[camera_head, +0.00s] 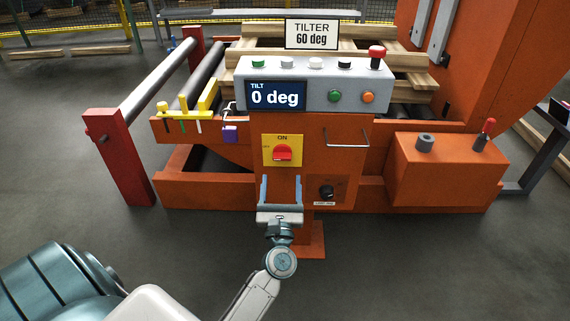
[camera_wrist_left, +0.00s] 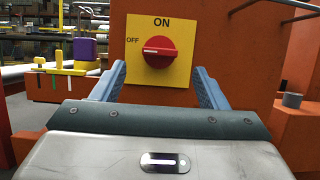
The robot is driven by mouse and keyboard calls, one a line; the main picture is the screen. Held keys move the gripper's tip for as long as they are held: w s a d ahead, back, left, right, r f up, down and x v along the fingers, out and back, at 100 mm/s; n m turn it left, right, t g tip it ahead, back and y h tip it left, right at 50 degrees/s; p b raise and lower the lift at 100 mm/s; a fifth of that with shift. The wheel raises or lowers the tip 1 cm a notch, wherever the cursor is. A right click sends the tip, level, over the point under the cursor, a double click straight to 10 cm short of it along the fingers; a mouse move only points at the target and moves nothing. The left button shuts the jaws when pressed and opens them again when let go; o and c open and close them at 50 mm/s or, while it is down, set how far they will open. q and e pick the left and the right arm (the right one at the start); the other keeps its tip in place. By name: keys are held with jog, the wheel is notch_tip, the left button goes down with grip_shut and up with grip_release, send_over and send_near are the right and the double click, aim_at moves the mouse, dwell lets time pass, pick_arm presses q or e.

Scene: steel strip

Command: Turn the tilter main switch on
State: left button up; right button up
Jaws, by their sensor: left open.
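The tilter main switch is a red rotary knob (camera_head: 283,153) on a yellow plate (camera_head: 268,142), on the front of the orange tilter cabinet. In the left wrist view the knob (camera_wrist_left: 158,51) has its white mark pointing left, at OFF; ON is printed above it. My left gripper (camera_head: 281,180) is open and empty, just below and in front of the knob. In the left wrist view its blue fingers (camera_wrist_left: 160,82) stand apart on both sides of the plate's lower part, not touching the knob. My right gripper is not in view.
A grey console (camera_head: 315,83) with buttons and a 0 deg display (camera_head: 275,95) sits above the switch. A black knob (camera_head: 326,192) is at lower right, and a metal handle (camera_head: 346,140) juts out at right. Yellow bar with pegs (camera_head: 190,113) is at left.

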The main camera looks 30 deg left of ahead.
aim_at(282, 160)
pick_arm(q)
jog(key=x, duration=0.6)
jog(key=shift+w+a+r, duration=0.1)
jog(key=shift+w+a, duration=0.1)
jog(key=shift+w, duration=0.1)
jog(key=shift+p, duration=0.3)
jog(key=c, duration=1)
